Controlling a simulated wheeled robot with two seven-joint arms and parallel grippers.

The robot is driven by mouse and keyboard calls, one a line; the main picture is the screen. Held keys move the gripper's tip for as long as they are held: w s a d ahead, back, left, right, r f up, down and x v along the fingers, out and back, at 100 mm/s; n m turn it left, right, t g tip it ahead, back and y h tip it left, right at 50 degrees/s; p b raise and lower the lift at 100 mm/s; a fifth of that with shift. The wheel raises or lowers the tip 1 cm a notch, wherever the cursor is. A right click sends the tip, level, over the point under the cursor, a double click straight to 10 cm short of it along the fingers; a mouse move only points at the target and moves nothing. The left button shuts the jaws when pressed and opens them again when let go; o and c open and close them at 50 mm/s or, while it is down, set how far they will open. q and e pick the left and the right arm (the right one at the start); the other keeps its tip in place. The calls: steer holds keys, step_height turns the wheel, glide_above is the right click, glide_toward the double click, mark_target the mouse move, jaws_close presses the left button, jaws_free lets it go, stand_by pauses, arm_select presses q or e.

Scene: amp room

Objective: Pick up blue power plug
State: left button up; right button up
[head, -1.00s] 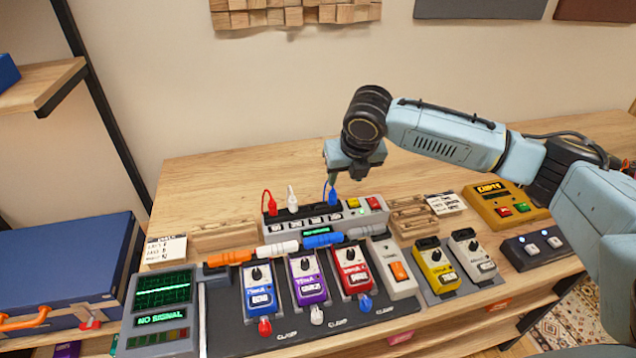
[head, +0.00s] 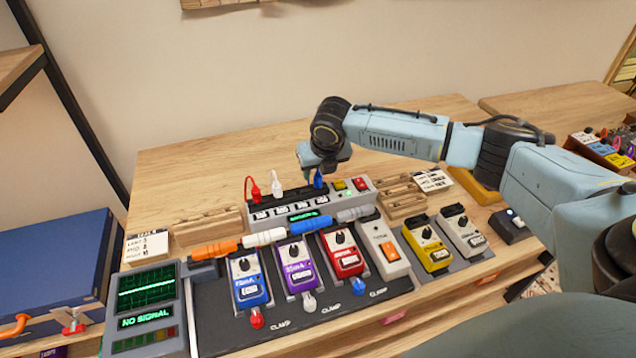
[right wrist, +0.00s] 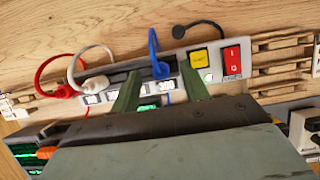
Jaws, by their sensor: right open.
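The blue power plug (head: 318,181) stands in the grey power strip (head: 285,213), right of a white plug (head: 277,188) and a red plug (head: 254,190). In the right wrist view the blue plug (right wrist: 160,69) has a blue cable rising from it. My right gripper (head: 318,170) is open, just above the blue plug and partly hiding it in the head view. In the right wrist view its two green fingers (right wrist: 160,90) point toward the strip, with the blue plug beyond the gap between their tips. I cannot tell whether they touch it. My left gripper is not in view.
Yellow (head: 339,185) and red (head: 360,184) switches sit at the strip's right end. Several coloured pedals stand in front on a dark board (head: 300,325). Wooden blocks (head: 208,227) flank the strip. The wooden table (head: 230,155) behind the strip is clear.

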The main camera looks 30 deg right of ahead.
steer(key=shift+x, duration=1.2)
jaws_close()
steer(key=shift+r, duration=0.1)
